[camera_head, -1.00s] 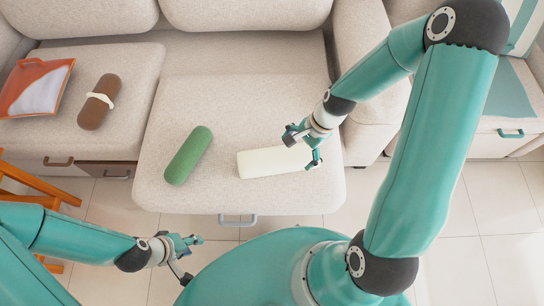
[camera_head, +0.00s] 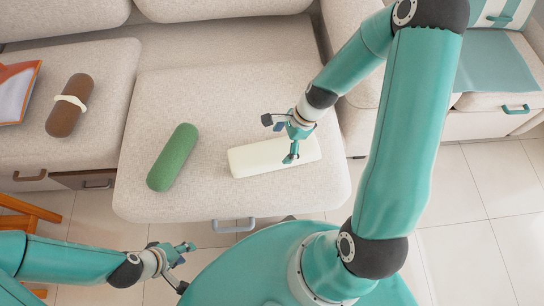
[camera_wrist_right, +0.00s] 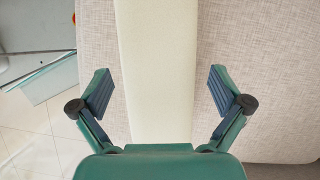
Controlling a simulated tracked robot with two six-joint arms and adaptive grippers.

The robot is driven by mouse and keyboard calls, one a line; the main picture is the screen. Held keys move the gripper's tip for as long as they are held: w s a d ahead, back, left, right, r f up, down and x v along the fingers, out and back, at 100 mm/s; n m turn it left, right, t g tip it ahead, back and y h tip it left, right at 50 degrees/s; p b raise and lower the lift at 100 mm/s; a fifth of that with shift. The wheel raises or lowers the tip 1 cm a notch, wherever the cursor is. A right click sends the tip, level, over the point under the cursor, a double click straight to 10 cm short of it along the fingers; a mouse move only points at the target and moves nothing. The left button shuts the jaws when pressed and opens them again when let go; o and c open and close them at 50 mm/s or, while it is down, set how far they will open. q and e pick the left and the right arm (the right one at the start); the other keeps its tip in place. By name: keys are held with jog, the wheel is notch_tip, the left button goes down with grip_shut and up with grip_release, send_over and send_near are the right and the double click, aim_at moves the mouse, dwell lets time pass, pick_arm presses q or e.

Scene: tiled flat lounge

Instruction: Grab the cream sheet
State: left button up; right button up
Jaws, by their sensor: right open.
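The cream sheet (camera_head: 247,159) is a rolled or folded cream block lying on the front sofa seat. It also fills the middle of the right wrist view (camera_wrist_right: 157,70). My right gripper (camera_head: 281,138) is over it, and in the wrist view its two open fingers (camera_wrist_right: 158,92) stand one on each side of the cream sheet with gaps to it. The gripper hides part of the sheet in the head view. My left gripper (camera_head: 182,262) is low, in front of the sofa and away from the sheet; its finger opening is hard to make out.
A green roll (camera_head: 172,157) lies left of the cream sheet. A brown roll (camera_head: 66,108) with a pale band and an orange-edged tray (camera_head: 14,92) are on the left seat. A wooden chair (camera_head: 25,215) stands at lower left. The sofa arm (camera_head: 358,110) rises at right.

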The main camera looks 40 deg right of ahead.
aim_at(278, 149)
jog(key=shift+b+x, duration=1.6)
jog(key=shift+x, duration=1.15)
jog(key=shift+a+r, duration=0.1)
jog(key=c, duration=1.2)
jog(key=shift+o, duration=0.2)
jog(key=shift+r, duration=0.1)
